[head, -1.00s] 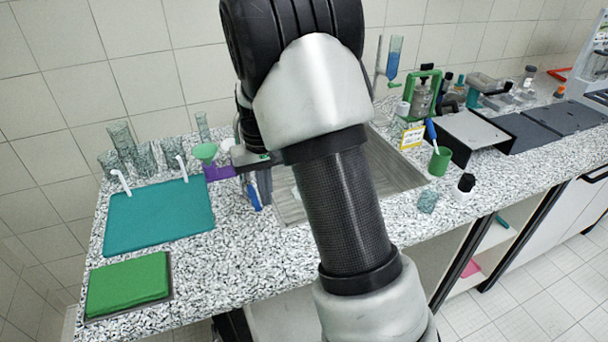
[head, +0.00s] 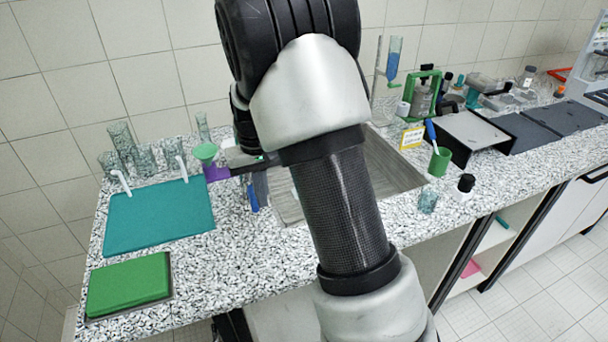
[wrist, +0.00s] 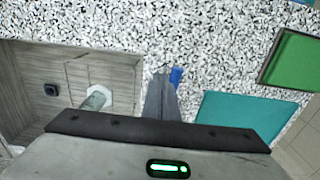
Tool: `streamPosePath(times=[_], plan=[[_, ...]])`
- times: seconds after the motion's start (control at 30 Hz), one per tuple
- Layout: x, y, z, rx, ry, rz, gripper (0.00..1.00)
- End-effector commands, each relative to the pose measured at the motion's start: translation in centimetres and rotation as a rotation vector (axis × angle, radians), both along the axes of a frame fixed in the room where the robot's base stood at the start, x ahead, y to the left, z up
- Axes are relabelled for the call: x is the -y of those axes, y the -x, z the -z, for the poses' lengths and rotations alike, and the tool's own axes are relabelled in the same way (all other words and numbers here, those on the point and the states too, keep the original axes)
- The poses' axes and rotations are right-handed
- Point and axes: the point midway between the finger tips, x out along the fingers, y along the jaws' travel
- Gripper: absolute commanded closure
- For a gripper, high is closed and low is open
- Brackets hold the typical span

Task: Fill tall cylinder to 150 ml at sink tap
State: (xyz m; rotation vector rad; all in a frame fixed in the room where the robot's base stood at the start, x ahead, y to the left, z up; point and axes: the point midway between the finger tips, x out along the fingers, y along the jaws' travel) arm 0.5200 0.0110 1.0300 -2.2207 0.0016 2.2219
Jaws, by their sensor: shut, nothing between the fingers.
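A clear cylinder with a white, many-sided foot (wrist: 97,97) is in the sink (wrist: 62,62), left of my fingers in the wrist view. It looks empty, but its level and marks cannot be read. In the head view my arm hides most of the sink (head: 385,165) and the tap cannot be seen. My gripper (wrist: 161,78) is shut and empty, over the speckled counter just right of the sink in the wrist view, apart from the cylinder. In the head view its fingers (head: 261,187) point down by the sink's left edge.
A blue item (wrist: 177,76) lies close beside my fingertips. A teal mat (head: 160,218) and green pad (head: 128,285) lie left. Several glass vessels (head: 122,145), a green funnel (head: 205,152) and a purple block (head: 217,173) stand behind. A green cup (head: 439,162) stands right of the sink.

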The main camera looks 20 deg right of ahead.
Motion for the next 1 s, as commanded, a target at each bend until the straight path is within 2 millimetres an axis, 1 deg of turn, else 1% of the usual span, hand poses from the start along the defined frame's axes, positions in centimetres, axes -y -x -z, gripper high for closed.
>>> streamPosePath(times=[0.23, 0.47, 1.0], plan=[[-0.2, -0.1, 0.0, 0.002, -0.001, -0.002, 1.0], [-1.2, -0.2, 0.0, 0.002, -0.001, -0.003, 1.0], [-1.6, -0.4, -0.2, 0.002, -0.001, -0.002, 1.0]])
